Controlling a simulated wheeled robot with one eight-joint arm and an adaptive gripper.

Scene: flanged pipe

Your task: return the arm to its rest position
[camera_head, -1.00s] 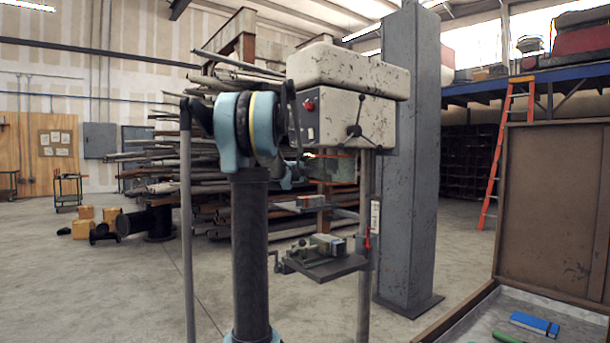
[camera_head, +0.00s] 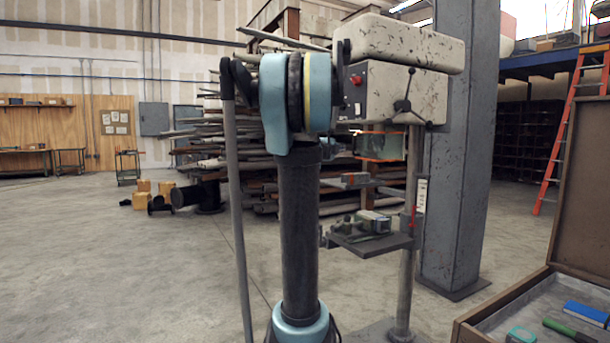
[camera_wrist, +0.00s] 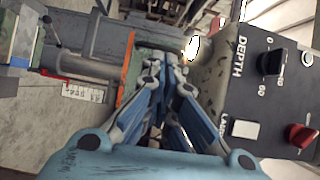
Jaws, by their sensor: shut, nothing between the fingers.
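My arm stands upright in the middle of the camera_head view, a dark link with a pale blue joint on top. My gripper does not show clearly there; it seems hidden behind the arm. In the wrist view my gripper (camera_wrist: 167,68) has its blue and grey fingers drawn together, with nothing between them. The drill press (camera_head: 400,85) stands just behind my arm. Its dark control panel (camera_wrist: 272,85), with the word DEPTH and a red knob, is close on the right of the fingers in the wrist view. An orange-edged guard (camera_wrist: 127,75) is close on their left.
The drill press table (camera_head: 370,243) bears a vise (camera_head: 375,222). A grey pillar (camera_head: 462,150) stands right of the press. An open case (camera_head: 490,315) with blue and green items is at lower right. Piled pipes (camera_head: 215,145) lie behind. The floor at left (camera_head: 90,260) is clear.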

